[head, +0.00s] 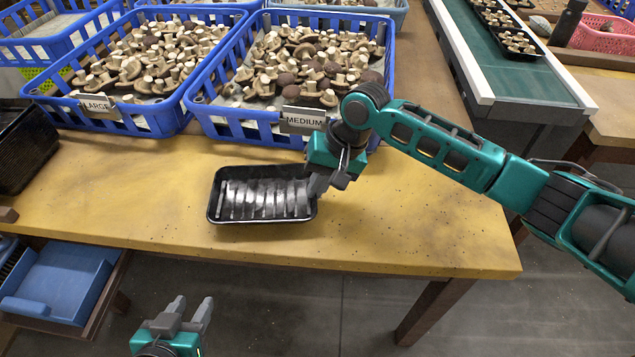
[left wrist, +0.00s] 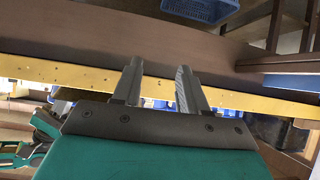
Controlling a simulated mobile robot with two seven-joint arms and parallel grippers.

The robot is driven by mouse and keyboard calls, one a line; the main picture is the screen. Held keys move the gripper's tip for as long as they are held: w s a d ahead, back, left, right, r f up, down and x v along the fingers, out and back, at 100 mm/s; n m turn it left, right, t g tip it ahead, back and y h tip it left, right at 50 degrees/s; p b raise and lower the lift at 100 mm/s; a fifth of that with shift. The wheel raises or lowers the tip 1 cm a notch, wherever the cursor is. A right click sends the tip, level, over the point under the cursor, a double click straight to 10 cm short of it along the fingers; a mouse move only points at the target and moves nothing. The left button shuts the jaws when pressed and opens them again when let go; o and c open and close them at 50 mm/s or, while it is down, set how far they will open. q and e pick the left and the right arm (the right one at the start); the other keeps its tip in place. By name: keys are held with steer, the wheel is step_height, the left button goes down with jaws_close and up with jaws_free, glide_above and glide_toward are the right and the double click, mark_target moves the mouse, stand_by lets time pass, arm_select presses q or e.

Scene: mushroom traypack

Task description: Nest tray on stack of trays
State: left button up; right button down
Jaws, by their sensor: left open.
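A black tray (head: 262,217) with a ribbed, shiny floor sits empty on the yellow table. My right gripper (head: 327,184) is at the tray's right rim, its fingers pointing down; whether they are closed on the rim is unclear. Dark black trays, seemingly a stack (head: 22,150), stand at the far left, cut off by the picture edge. My left gripper (head: 190,312) is open and empty, low in front of the table. Its two spread fingers also show in the left wrist view (left wrist: 158,88), with nothing between them.
Blue crates of mushrooms labelled LARGE (head: 97,104) and MEDIUM (head: 303,118) stand behind the tray. The yellow table (head: 420,225) is clear to the tray's right and left. A green conveyor (head: 500,70) carries filled trays at back right. A blue bin (head: 60,285) sits below the table at left.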

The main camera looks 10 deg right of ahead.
steer(key=shift+r+p, duration=0.7)
steer(key=shift+r, duration=0.15)
steer(key=shift+r+p, duration=0.5)
steer(key=shift+p, duration=0.2)
steer(key=shift+r+p, duration=0.5)
steer(key=shift+p, duration=0.2)
steer(key=shift+r+p, duration=0.4)
steer(key=shift+p, duration=0.15)
arm_select(q)
steer(key=shift+y, duration=0.4)
steer(key=shift+s+a+r+p, duration=0.25)
steer(key=shift+a+r+p, duration=0.15)
steer(key=shift+r, duration=0.5)
steer(key=shift+s+a+r+p, duration=0.25)
steer(key=shift+r+p, duration=0.2)
steer(key=shift+r, duration=0.4)
steer(key=shift+s+a+r+p, duration=0.2)
steer(key=shift+a+r+p, duration=0.2)
steer(key=shift+r, duration=0.5)
arm_select(e)
steer(key=shift+r, duration=0.85)
